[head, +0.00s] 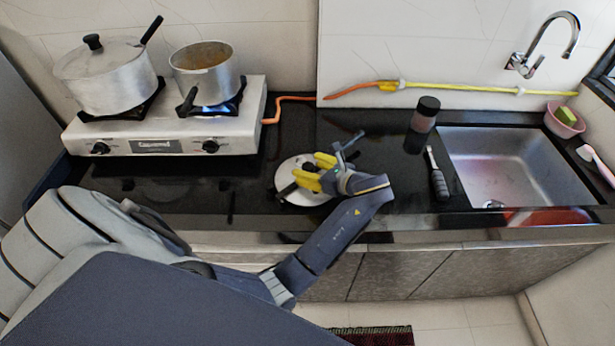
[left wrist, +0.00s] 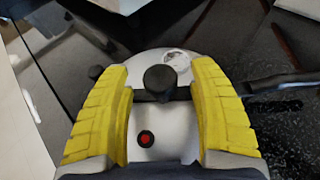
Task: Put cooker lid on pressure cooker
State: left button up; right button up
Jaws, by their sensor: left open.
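The cooker lid (head: 287,171) is a round silvery disc lying on the black counter in front of the stove's right side. In the left wrist view the lid (left wrist: 178,125) shows a black central knob (left wrist: 160,83) and a red button. A dark bar handle reaches to its right. My left gripper (head: 314,171) is open over the lid. Its yellow fingers stand on either side of the knob, with gaps between. An open metal pot with brownish contents, seemingly the pressure cooker (head: 208,77), stands on the right burner. My right gripper is out of view.
A larger lidded pot (head: 108,82) with a long handle stands on the left burner of the white stove (head: 160,133). A blue flame shows at the right burner.

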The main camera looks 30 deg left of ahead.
pick_arm(q)
jog(key=shift+a+f, duration=0.1)
jog(key=shift+a, duration=0.25)
grip_shut()
dwell(0.3)
